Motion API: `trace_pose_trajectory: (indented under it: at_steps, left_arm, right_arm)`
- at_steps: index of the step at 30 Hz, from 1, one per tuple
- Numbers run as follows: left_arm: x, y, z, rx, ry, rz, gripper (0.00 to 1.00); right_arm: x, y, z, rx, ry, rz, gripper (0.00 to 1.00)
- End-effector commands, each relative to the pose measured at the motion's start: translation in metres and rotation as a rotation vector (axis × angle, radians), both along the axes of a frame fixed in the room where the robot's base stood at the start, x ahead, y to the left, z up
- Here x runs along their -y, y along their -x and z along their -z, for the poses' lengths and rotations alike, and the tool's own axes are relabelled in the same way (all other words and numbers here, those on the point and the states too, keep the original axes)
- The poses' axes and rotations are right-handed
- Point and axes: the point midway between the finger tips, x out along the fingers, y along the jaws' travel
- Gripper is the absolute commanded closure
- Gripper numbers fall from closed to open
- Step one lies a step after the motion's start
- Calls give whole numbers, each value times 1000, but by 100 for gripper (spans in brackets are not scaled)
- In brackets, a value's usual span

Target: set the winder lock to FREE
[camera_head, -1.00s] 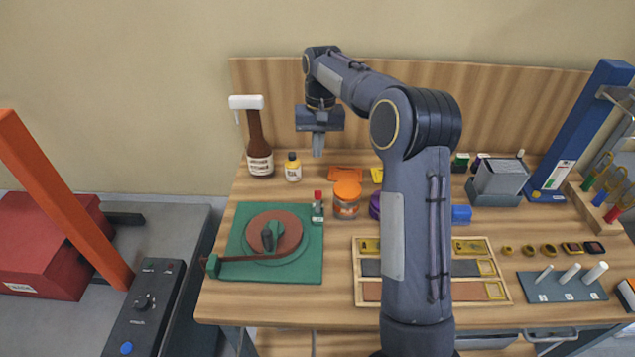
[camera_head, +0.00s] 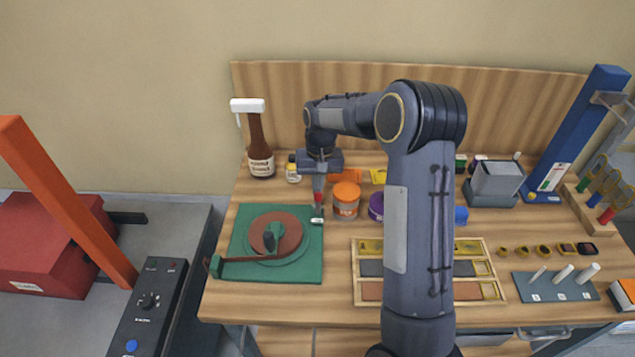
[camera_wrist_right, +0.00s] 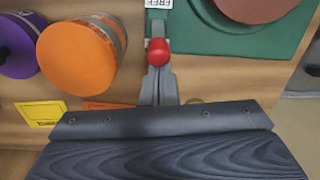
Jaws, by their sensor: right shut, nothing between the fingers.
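The winder is a green square plate (camera_head: 300,267) with a reddish-brown disc (camera_head: 288,243) at the front left of the bench. At its back right corner is the lock, with a red knob (camera_head: 318,198) and a small white label (camera_head: 316,221). In the right wrist view the red knob (camera_wrist_right: 157,50) is at the fingertips, and the label (camera_wrist_right: 160,3) beyond it reads FREE. My right gripper (camera_head: 318,188) is shut and empty, pointing down at the knob. It seems to touch or nearly touch it. The lock's lower part is partly hidden. My left gripper is not in view.
An orange-lidded jar (camera_head: 345,198) and a purple-lidded jar (camera_head: 376,206) stand close right of the lock. A small yellow-labelled bottle (camera_head: 293,170) and a brown bottle (camera_head: 259,150) stand behind. A wooden compartment tray (camera_head: 370,303) lies to the front right.

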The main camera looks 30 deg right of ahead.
Motion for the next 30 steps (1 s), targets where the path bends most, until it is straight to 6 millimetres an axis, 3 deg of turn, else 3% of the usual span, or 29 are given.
trace_pose_trajectory:
  at_steps: [11, 30]
  left_arm:
    - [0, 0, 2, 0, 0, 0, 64]
    - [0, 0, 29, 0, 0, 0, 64]
  right_arm:
    - [-1, 1, 0, 2, 2, -1, 100]
    - [-5, 7, -2, 103, 62, -3, 100]
